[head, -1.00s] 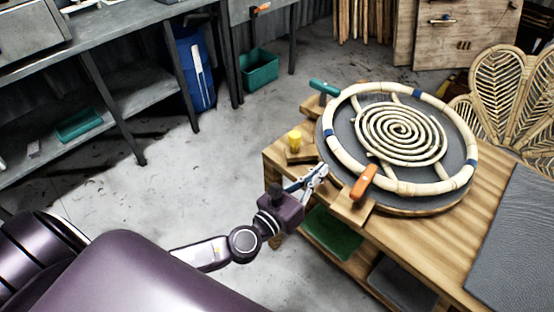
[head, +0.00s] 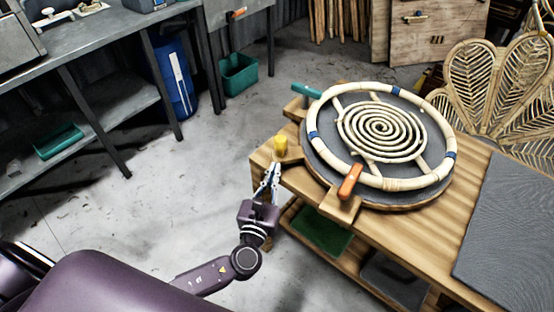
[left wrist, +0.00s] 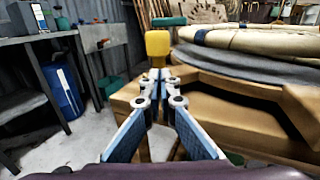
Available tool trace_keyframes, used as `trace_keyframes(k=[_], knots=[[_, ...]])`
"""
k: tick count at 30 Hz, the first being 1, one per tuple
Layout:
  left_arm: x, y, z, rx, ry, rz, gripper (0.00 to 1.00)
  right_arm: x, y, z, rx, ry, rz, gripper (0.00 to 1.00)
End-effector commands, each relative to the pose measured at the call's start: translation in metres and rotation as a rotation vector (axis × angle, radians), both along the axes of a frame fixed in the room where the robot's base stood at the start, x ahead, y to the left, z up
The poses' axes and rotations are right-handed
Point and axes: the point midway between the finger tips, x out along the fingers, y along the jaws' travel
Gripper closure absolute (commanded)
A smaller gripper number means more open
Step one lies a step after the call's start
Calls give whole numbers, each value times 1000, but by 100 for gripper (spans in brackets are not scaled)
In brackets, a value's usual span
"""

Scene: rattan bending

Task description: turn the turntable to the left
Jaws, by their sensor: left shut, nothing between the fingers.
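The turntable is a grey disc (head: 318,160) on the wooden bench, carrying a pale rattan ring (head: 335,158) with blue bands and a rattan spiral (head: 381,125). An orange-handled clamp (head: 350,181) is at its near edge and a teal-handled one (head: 306,91) at its far left. My left gripper (head: 272,168) is shut and empty, left of the disc and apart from it, near a yellow knob (head: 280,147). In the left wrist view, the shut fingertips (left wrist: 158,74) point toward the yellow knob (left wrist: 158,43); contact cannot be told. My right gripper is out of view.
The wooden bench (head: 475,165) holds a dark grey mat (head: 510,230) at right and a green tray (head: 322,230) below. A grey worktable (head: 95,40), blue bin (head: 172,75) and teal tub (head: 238,75) stand behind left. Floor between is clear.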

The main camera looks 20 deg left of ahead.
Motion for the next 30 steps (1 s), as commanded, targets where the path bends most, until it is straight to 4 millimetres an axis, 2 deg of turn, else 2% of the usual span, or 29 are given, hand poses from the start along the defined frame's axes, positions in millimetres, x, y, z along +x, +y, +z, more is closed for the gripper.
trace_keyframes(k=[3,9,30], knots=[[20,3,1,1,-1,2,100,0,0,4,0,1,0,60],[37,4,0,0,0,1,100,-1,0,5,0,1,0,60],[43,7,-1,3,-1,-21,100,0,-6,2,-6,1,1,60]])
